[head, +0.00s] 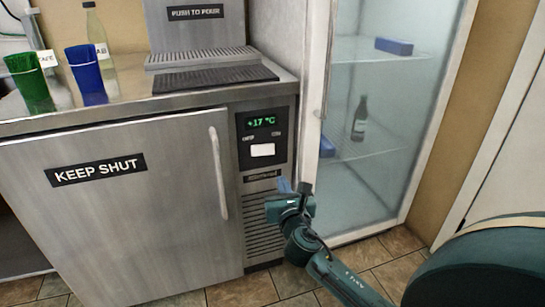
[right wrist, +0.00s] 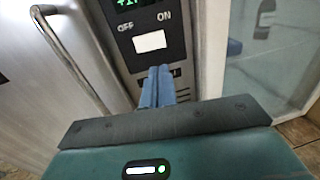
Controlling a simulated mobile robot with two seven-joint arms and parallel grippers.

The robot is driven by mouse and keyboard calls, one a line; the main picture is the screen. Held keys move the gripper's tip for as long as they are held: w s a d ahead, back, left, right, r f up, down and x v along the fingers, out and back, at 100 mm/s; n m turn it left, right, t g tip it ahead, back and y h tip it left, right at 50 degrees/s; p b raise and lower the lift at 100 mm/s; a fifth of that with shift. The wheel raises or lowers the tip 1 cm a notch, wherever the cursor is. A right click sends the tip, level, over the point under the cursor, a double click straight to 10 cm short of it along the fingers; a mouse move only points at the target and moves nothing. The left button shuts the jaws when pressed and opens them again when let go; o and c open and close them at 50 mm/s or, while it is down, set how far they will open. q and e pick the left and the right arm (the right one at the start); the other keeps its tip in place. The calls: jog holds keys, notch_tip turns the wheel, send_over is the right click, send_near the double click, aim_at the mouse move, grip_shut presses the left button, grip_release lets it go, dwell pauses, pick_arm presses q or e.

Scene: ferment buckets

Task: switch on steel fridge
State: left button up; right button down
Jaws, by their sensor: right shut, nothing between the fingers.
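The steel fridge (head: 130,200) stands at the left of the head view with its door closed and a "KEEP SHUT" label on it. Its control panel (head: 262,138) has a green display reading +17 °C and a white rocker switch (head: 262,150). In the right wrist view the white switch (right wrist: 149,41) sits below the words OFF and ON; which side is pressed I cannot tell. My right gripper (head: 293,187) is shut and empty, its blue fingertips (right wrist: 158,86) in front of the panel, just below the switch in the wrist view. My left gripper is not in view.
A glass-door cabinet (head: 375,130) stands right of the fridge, with a dark bottle (head: 360,118) inside. The fridge's vertical handle (head: 218,172) sticks out left of the panel.

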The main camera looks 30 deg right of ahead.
aim_at(271, 149)
jog(key=b+x, duration=0.4)
jog(key=x, duration=0.9)
jog(key=shift+a+f, duration=0.1)
jog(key=shift+f, duration=0.05)
jog(key=shift+w+d+b, duration=0.2)
jog(key=shift+w+b, duration=0.15)
jog(key=shift+w, duration=0.15)
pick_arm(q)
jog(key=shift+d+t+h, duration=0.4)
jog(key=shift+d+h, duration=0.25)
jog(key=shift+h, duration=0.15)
